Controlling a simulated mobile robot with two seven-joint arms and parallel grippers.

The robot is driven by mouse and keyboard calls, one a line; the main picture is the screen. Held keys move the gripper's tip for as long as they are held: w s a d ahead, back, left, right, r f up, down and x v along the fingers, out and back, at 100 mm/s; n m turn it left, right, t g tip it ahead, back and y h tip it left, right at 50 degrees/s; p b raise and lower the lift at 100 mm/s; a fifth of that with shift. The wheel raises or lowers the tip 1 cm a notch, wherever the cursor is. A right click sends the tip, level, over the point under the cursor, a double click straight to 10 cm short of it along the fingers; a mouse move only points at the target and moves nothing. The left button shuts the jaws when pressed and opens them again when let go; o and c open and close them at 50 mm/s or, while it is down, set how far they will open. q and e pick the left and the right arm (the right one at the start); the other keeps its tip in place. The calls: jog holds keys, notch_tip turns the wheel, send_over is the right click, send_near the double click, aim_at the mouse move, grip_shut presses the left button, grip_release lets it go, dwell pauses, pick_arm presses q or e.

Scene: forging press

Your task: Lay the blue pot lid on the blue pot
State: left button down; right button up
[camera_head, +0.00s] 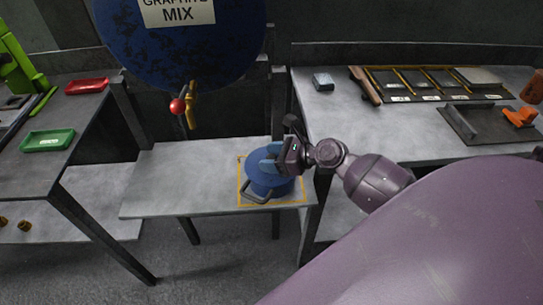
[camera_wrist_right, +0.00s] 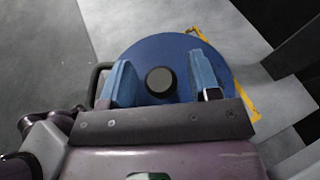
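The blue pot (camera_head: 266,186) stands upright on the low grey bench, with a dark loop handle on its front left side. The round blue lid (camera_head: 256,162) covers its top and appears to rest on the rim; the seam cannot be made out. In the right wrist view the lid (camera_wrist_right: 150,48) is a blue disc with a dark round knob (camera_wrist_right: 161,81). My right gripper (camera_head: 268,157) is over the lid. In the right wrist view its two blue fingers (camera_wrist_right: 162,78) are apart on either side of the knob, with gaps showing. My left gripper is not in view.
A yellow outline (camera_head: 300,203) surrounds the pot on the low bench (camera_head: 165,185), whose left part is clear. A blue drum (camera_head: 180,55) labelled graphite mix hangs above, with a red-knobbed tap (camera_head: 178,106). The right table (camera_head: 335,120) holds tools; the left one has green (camera_head: 48,140) and red trays (camera_head: 87,86).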

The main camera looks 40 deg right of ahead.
jog(key=shift+s+d+r, duration=0.1)
jog(key=shift+s+r, duration=0.05)
jog(key=shift+r, duration=0.2)
jog(key=p+v, duration=0.1)
jog(key=v, duration=1)
jog(key=shift+s+d, duration=0.2)
jog(key=shift+s, duration=0.05)
jog(key=s+a+f+n+g+h, duration=0.2)
jog(key=s+a+f+n+g, duration=0.25)
jog(key=n, duration=0.55)
jog(key=s+a+f+n+g+h, duration=0.1)
jog(key=s+a+f+n+h, duration=0.1)
jog(key=s+a+f+n, duration=0.4)
jog(key=s+r+n+g+h, duration=0.3)
jog(key=s+r+n+h, duration=0.15)
jog(key=s+n, duration=0.65)
jog(key=w+f+n+t, duration=0.2)
jog(key=w+f+t, duration=0.6)
jog(key=w+f, duration=0.1)
jog(key=shift+w+a+f+n+t, duration=0.35)
jog(key=shift+w+f+n, duration=0.05)
jog(key=shift+f, duration=0.45)
